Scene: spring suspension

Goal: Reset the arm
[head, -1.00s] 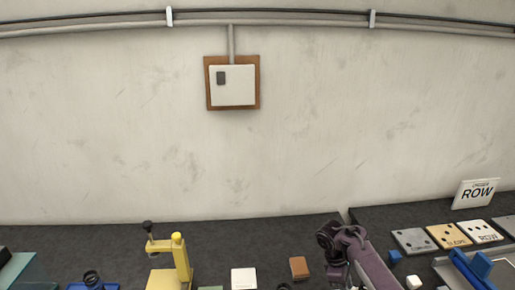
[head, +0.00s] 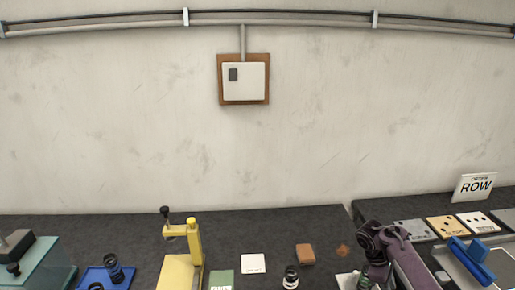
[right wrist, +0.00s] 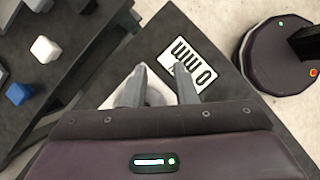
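My purple right arm (head: 400,255) comes in from the lower right of the head view, over the dark bench. Its gripper end is at the bottom edge, and the fingertips are not clear there. In the right wrist view my right gripper (right wrist: 160,82) shows two grey fingers held apart. A white card with black marks (right wrist: 187,65) lies beyond the right finger, on the dark surface. My left arm and gripper are not in view.
A yellow press (head: 195,245), blue tray (head: 103,280), white card (head: 253,263), brown block (head: 305,254) and black-and-white cylinder (head: 291,278) stand on the bench. A wall box (head: 245,80) hangs behind.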

